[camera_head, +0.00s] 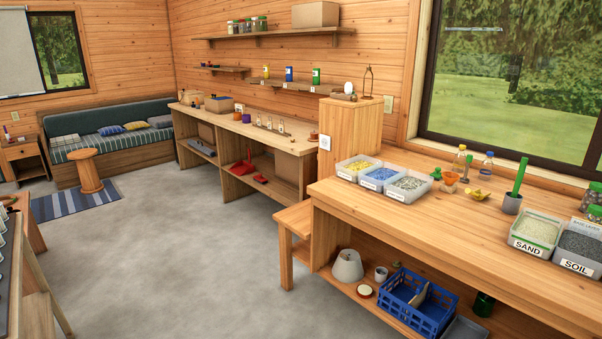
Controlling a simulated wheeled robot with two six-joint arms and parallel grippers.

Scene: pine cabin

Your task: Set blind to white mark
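A pale grey-white blind (16,55) hangs at the far left over part of the back-wall window (58,50). The picture's left edge cuts it off. Its bottom edge hangs near the bottom of the window, and the glass to its right is uncovered. I cannot make out a white mark beside the blind, nor a cord or handle. Neither of my grippers is in view.
A bench with cushions (108,136) stands below and right of the blind, with a stool (89,172) and striped rug (72,203) before it. A small cabinet (22,152) stands under the blind. Workbenches (420,215) line the right. The grey floor (190,250) is open.

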